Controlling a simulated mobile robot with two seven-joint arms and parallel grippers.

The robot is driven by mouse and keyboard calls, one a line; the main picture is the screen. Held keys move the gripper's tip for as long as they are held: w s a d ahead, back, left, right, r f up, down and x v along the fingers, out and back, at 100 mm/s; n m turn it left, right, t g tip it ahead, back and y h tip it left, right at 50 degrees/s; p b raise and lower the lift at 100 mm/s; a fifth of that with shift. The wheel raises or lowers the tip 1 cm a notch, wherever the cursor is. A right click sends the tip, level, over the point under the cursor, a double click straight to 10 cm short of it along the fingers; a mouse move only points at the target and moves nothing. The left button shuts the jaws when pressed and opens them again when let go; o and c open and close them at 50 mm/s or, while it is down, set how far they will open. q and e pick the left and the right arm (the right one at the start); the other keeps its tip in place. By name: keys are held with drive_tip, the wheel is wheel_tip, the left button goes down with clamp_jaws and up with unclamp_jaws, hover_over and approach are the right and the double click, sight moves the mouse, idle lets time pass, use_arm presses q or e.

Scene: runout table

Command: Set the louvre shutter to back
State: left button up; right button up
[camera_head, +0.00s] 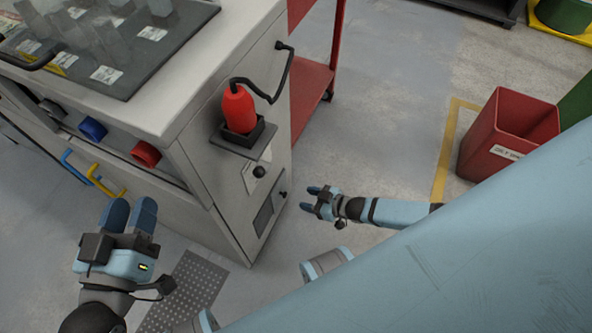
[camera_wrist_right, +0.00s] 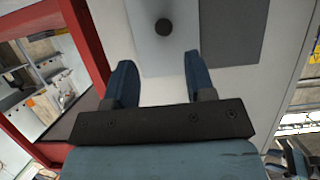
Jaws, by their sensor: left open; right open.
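On the end face of the grey cabinet, low down, is a dark grey rectangular panel (camera_head: 264,217), which appears to be the louvre shutter; slats cannot be made out. A black knob (camera_head: 283,194) sits beside its right edge. In the right wrist view the knob (camera_wrist_right: 163,26) is ahead of the fingers, with the panel (camera_wrist_right: 222,28) to its right. My right gripper (camera_head: 309,198) is open and empty, its fingertips pointing at the knob and apparently short of it. My left gripper (camera_head: 131,203) is open and empty in front of the cabinet's drawer side.
A red bottle (camera_head: 239,108) sits in a black holder on the end face, above another black knob (camera_head: 259,171). A red cart (camera_head: 315,85) stands behind the cabinet. Blue and yellow handles (camera_head: 104,181) project near my left gripper. A red bin (camera_head: 508,130) is right; floor between is clear.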

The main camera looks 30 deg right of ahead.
use_arm(q)
wheel_tip(320, 180, up, 4)
drive_tip(key=shift+a+f+t+p, duration=0.1)
drive_tip(key=shift+a+t+p, duration=0.05)
drive_tip(key=shift+t+p, duration=0.7)
use_arm(e)
drive_tip(key=v, duration=0.6)
drive_tip(key=shift+s+d+r, duration=0.2)
drive_tip(key=shift+s, duration=0.05)
